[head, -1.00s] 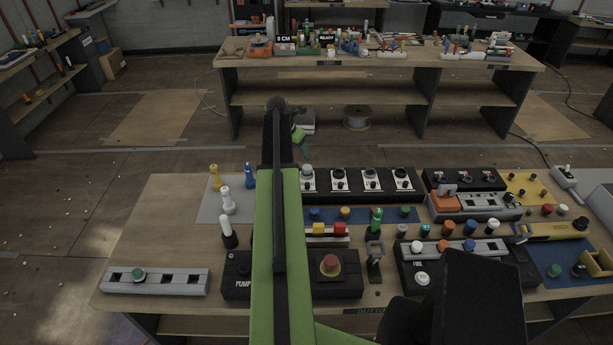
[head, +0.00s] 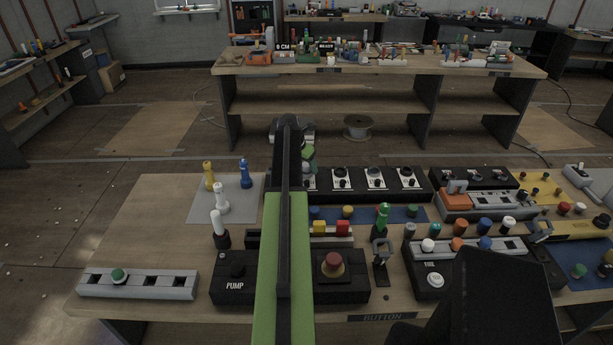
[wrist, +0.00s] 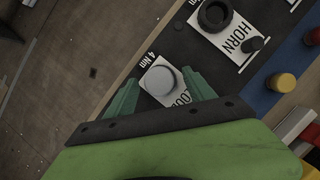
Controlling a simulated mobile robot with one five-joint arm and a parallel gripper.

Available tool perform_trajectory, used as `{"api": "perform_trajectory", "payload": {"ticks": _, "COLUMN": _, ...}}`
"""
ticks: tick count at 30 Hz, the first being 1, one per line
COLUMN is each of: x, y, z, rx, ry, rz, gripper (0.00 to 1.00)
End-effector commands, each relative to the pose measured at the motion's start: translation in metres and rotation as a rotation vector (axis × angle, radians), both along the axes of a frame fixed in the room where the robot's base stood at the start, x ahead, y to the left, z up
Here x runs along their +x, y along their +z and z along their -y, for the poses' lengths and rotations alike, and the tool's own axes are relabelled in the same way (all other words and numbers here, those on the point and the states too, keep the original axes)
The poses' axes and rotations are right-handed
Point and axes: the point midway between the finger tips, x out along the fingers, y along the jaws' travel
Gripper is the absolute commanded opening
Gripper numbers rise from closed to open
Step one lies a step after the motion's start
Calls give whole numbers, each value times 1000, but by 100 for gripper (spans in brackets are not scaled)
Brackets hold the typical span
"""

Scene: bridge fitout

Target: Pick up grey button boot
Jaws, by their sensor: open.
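The grey button boot (wrist: 159,80) is a round, smooth grey cap on a white label plate in the wrist view. It sits on a long black panel (wrist: 185,48). My gripper (wrist: 162,92) is open, with one green fingertip on each side of the boot in the picture. I cannot tell whether the fingers touch it or how far above it they are. In the head view my gripper (head: 308,155) is over the left end of the black panel (head: 421,186), and my arm and gripper mostly hide the boot there.
A dark ring-shaped boot (wrist: 214,15) on the HORN plate is close by, with a small black knob (wrist: 252,44). A yellow button (wrist: 283,82) and a red button (wrist: 312,36) stand on a blue mat. The bench edge borders open floor (wrist: 75,70).

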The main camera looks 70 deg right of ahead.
Motion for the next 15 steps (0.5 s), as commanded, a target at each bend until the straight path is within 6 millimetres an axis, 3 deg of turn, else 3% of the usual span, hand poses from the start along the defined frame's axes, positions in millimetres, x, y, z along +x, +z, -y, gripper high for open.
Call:
{"api": "perform_trajectory", "payload": {"ticks": 5, "x": 0, "y": 2, "z": 0, "rx": 0, "ry": 0, "rz": 0, "gripper": 61}}
{"api": "perform_trajectory", "payload": {"ticks": 15, "x": 1, "y": 2, "z": 0, "rx": 0, "ry": 1, "rz": 0, "gripper": 17}}
